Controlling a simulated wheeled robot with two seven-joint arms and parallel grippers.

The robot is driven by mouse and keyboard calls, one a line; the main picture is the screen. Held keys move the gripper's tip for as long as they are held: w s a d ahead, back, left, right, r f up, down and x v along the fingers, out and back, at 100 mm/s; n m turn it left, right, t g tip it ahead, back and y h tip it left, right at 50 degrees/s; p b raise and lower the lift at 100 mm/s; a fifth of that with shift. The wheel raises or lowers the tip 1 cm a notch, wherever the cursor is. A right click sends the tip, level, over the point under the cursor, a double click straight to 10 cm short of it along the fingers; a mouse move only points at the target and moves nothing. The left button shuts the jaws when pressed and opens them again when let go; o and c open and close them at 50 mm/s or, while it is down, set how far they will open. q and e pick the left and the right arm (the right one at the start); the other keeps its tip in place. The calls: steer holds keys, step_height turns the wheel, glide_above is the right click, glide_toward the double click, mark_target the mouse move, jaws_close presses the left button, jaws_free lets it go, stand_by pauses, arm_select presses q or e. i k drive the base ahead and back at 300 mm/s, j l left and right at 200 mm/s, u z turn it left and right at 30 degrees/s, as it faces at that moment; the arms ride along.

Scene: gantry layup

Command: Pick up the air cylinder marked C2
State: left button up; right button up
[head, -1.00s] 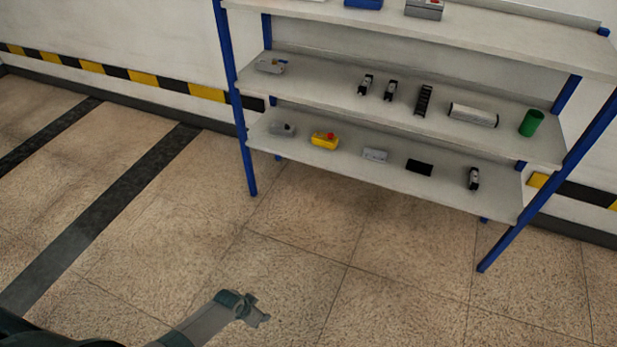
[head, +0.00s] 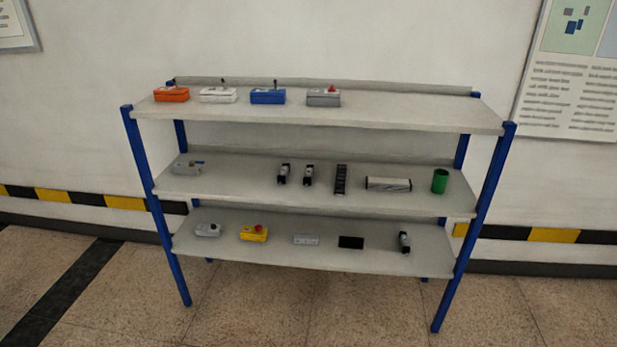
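No marking C2 can be read on anything at this distance. A silver cylinder with dark ends (head: 388,184) lies on its side on the middle shelf, right of centre. Two small black-and-silver parts, one on the left (head: 284,174) and one on the right (head: 308,175), stand on the same shelf. A similar part (head: 404,242) is at the right of the bottom shelf. I cannot tell which of these is the air cylinder C2. Neither of my grippers is in view.
A blue-framed shelf unit (head: 310,206) stands by the wall. Its top shelf holds orange (head: 171,95), white (head: 218,95), blue (head: 268,96) and grey (head: 323,98) boxes. A green cylinder (head: 440,181) and a yellow box (head: 254,234) are lower. The visible floor in front is clear.

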mark_target(310, 171)
steer(key=i+l, duration=0.75)
steer(key=l, duration=0.2)
steer(key=i+l+z, duration=0.1)
steer(key=i+l, duration=0.7)
steer(key=l, duration=0.15)
